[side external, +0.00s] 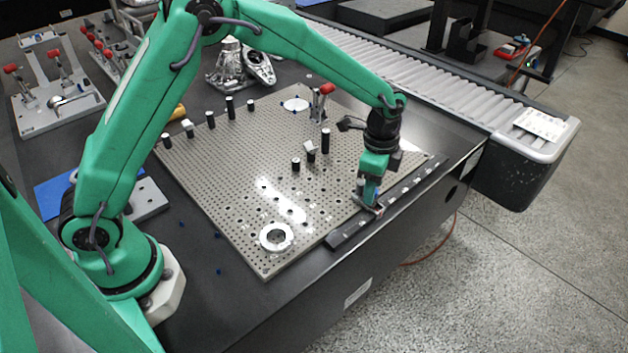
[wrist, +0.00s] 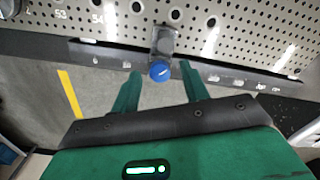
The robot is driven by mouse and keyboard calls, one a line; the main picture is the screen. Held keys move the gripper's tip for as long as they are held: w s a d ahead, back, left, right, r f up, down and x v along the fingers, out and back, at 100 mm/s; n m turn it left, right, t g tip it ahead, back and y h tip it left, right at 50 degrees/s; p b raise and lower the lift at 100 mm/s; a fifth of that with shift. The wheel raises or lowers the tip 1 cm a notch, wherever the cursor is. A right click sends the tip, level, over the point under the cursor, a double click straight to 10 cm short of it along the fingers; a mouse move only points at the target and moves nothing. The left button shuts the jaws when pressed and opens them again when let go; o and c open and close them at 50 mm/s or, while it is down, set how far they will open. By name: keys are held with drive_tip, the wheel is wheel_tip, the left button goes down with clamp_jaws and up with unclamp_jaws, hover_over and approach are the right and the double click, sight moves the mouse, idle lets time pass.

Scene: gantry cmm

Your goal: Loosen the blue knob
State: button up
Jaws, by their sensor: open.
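My gripper (wrist: 160,76) is open, with one green finger to the left of the knob and one to the right. Gaps show between the fingers and the knob, and nothing is held. In the side view my gripper (side external: 370,207) is low at the front edge of the perforated plate, and I cannot make out the knob there.
A dark rail (side external: 347,235) runs along the front edge of the perforated plate (side external: 225,190). Black posts (side external: 326,140) and a red-handled clamp (side external: 318,103) stand on the plate. A white ring (side external: 276,237) lies at its near corner. A roller conveyor (side external: 440,85) is behind.

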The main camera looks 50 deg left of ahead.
drive_tip(key=m, duration=0.6)
drive_tip(key=shift+r+m, duration=0.35)
drive_tip(key=shift+m, duration=0.05)
drive_tip(key=s+a+r+n+t, duration=0.1)
drive_tip(key=s+a+r+n, duration=0.1)
drive_tip(key=r, duration=0.5)
drive_tip(key=s+a+r+n, duration=0.3)
drive_tip(key=r, duration=0.4)
drive_tip(key=s+a+r+n+t, duration=0.1)
drive_tip(key=s+a+r+n, duration=0.2)
drive_tip(key=s, duration=0.4)
drive_tip(key=s+a+r+n+t, duration=0.2)
drive_tip(key=s+a+n, duration=0.3)
drive_tip(key=s+n, duration=0.2)
drive_tip(key=shift+r, duration=0.4)
drive_tip(key=shift+s, duration=0.1)
idle(0.5)
